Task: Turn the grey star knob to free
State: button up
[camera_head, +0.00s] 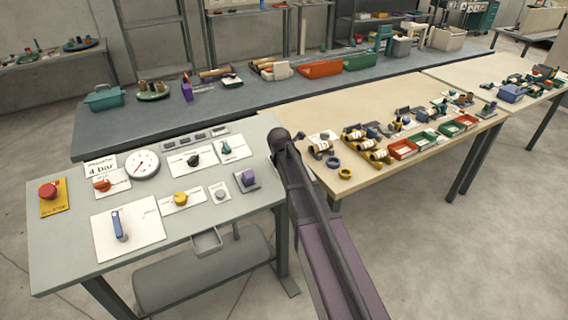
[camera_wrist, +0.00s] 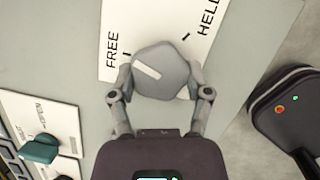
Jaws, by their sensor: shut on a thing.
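The grey star knob (camera_wrist: 165,72) sits on a white plate (camera_wrist: 205,22) in the wrist view. The plate carries the word FREE at left, the partly cut-off word HELD at right, and a black tick by each. The knob's white pointer bar points to the upper left, toward the FREE side, its end close to that tick. My gripper (camera_wrist: 160,82) has one finger on each side of the knob and is shut on it. In the head view I cannot make out the knob or my fingers; my dark arm covers part of the bench edge there.
A teal knob (camera_wrist: 40,148) on its own white plate lies at lower left in the wrist view.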

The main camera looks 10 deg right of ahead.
jog(key=n, duration=0.3)
jog(key=shift+d+n+t+y, duration=0.1)
jog(key=shift+n+t+y, duration=0.3)
jog(key=shift+w, duration=0.1)
jog(key=o, duration=1.2)
jog(key=shift+c, duration=0.2)
